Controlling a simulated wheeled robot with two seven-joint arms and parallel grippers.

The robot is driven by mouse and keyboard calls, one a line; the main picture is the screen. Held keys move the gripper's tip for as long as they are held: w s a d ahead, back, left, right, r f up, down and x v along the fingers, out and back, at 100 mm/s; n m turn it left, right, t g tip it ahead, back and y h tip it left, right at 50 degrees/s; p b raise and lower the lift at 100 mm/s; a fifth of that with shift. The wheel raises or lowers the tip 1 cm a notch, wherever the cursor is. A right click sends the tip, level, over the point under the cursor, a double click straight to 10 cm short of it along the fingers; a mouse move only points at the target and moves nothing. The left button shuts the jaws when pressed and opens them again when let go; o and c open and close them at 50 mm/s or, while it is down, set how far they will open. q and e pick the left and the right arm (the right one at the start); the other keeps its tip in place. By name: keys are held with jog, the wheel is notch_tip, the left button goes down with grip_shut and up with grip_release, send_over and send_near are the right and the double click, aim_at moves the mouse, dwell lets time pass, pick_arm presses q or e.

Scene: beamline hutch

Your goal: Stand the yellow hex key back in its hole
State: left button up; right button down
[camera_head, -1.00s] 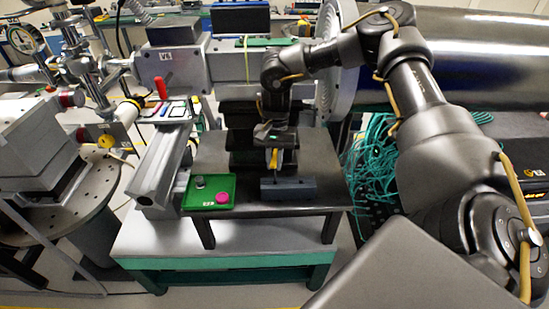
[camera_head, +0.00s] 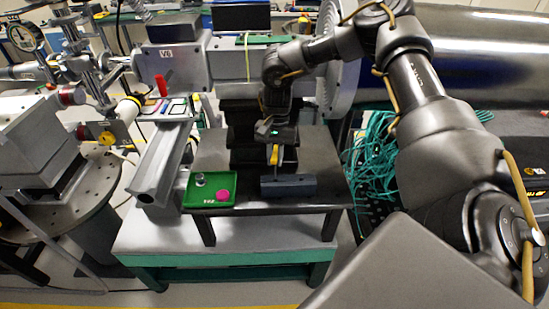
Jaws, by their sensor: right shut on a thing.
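The yellow hex key (camera_head: 274,156) is held upright in my right gripper (camera_head: 275,148), which points down above the small black table. The gripper is shut on the key. A dark blue-grey block (camera_head: 288,186) lies on the table directly below the gripper, near the table's front edge. The key's lower end is just above or at the block; I cannot tell whether it touches or has entered it. The hole itself is too small to see. My left gripper is not in view.
A green tray (camera_head: 187,204) left of the block holds a grey metal piece (camera_head: 199,180) and a magenta piece (camera_head: 222,195). A grey rail (camera_head: 160,170) runs beside the table's left side. Green cables (camera_head: 375,165) hang at the right. Bare black tabletop (camera_head: 318,160) lies right of the gripper.

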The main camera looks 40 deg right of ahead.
jog(key=shift+f, duration=0.1)
jog(key=shift+w+d+b+x, duration=0.15)
jog(key=shift+b+x, duration=0.25)
jog(key=shift+x, duration=0.6)
jog(key=shift+w+d+b+x, duration=0.15)
jog(key=shift+b+x, duration=0.2)
jog(key=shift+x, duration=0.6)
jog(key=shift+w+d+b+x, duration=0.15)
jog(key=shift+b+x, duration=0.25)
jog(key=shift+x, duration=0.6)
jog(key=shift+f, duration=0.1)
jog(key=c, duration=1.3)
grip_release()
